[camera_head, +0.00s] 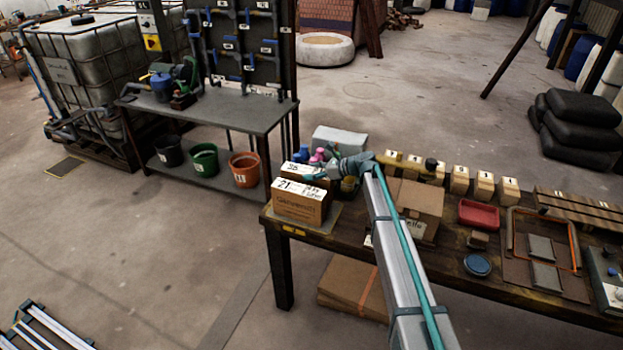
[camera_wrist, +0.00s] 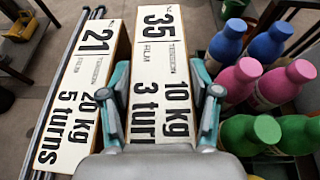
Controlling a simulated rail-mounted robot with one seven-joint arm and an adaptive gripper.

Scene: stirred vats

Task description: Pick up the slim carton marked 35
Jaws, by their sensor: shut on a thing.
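The slim carton marked 35 (camera_wrist: 160,55) has a white top label reading 10 kg and 3 turns. It fills the space between my gripper's two teal fingers (camera_wrist: 159,95), which are shut on its sides. In the head view the carton (camera_head: 302,170) shows behind the carton marked 21, mostly hidden by it, with my gripper (camera_head: 318,177) at its right end. The carton marked 21 (camera_head: 299,204) stands close in front, at the table's left end, and lies left of it in the wrist view (camera_wrist: 88,95). I cannot tell whether carton 35 is off its support.
Blue, pink and green bottles (camera_wrist: 238,82) stand close on the right of carton 35. A larger open cardboard box (camera_head: 415,207), a red tray (camera_head: 479,214) and several numbered blocks (camera_head: 459,180) are farther right on the table.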

